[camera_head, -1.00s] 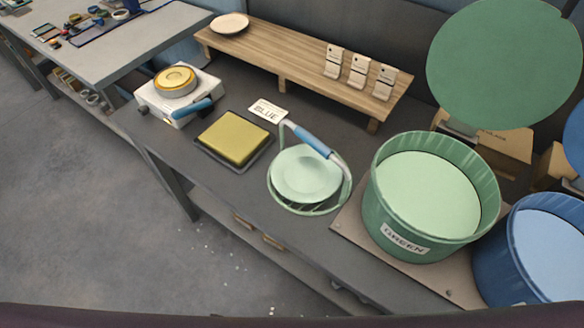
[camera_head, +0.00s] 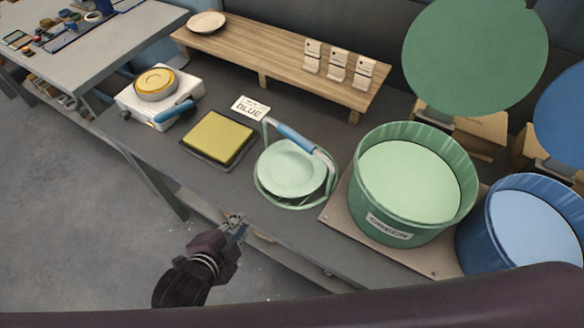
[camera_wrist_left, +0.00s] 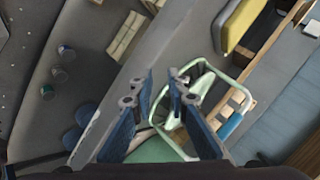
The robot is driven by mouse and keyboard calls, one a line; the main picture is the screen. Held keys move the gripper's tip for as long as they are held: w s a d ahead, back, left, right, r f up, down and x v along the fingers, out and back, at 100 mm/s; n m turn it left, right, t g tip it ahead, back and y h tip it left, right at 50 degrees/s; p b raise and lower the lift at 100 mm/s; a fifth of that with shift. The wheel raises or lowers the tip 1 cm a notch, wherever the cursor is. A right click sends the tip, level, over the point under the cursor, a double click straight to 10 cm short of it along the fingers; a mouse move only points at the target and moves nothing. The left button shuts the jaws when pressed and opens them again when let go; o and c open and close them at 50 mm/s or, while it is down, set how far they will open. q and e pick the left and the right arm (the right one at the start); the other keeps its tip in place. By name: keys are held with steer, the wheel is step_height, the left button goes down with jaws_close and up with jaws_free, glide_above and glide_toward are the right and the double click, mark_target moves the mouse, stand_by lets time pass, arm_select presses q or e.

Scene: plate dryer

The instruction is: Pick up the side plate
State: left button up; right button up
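A pale green plate (camera_head: 291,166) lies in a green wire carrier (camera_head: 263,196) with a blue handle (camera_head: 295,137) on the bench. A small cream plate (camera_head: 207,22) lies at the far left end of the wooden shelf. I cannot tell which is the side plate. My left gripper (camera_head: 237,222) is at the bench's front edge, below and left of the carrier, apart from it. In the left wrist view its blue-padded fingers (camera_wrist_left: 162,78) are spread and empty. The carrier frame (camera_wrist_left: 207,67) and part of a green round surface (camera_wrist_left: 156,150) show there. My right gripper is not seen.
A yellow pad (camera_head: 218,137) on a dark tray and a white device (camera_head: 157,97) stand left of the carrier. A green tub (camera_head: 385,222) and a blue tub (camera_head: 480,240) stand right. A "BLUE" card (camera_head: 250,108) lies behind. The wooden shelf (camera_head: 270,58) runs along the back.

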mark_target(278, 194)
arm_select(q)
steer(key=d+r+m+h, duration=0.1)
steer(key=d+m, duration=0.1)
steer(key=d+r+m+t+h, duration=0.1)
steer(key=d+m, duration=0.1)
steer(key=m, duration=0.1)
steer(key=w+d+r+m, duration=0.1)
steer(key=d+m, duration=0.1)
steer(key=shift+d+m+t+h, duration=0.3)
steer(key=shift+d+t+h, duration=0.1)
steer(key=shift+p+x, duration=0.3)
steer(key=shift+x, duration=0.85)
steer(key=x, duration=0.1)
steer(key=p+x, duration=0.1)
steer(key=x, duration=0.2)
steer(key=shift+w+a+r, duration=0.1)
steer(key=shift+w+a, duration=0.1)
steer(key=shift+w, duration=0.35)
steer(key=shift+w+d+p, duration=0.2)
steer(key=shift+w+p, duration=0.05)
steer(key=shift+p, duration=0.05)
jaws_close()
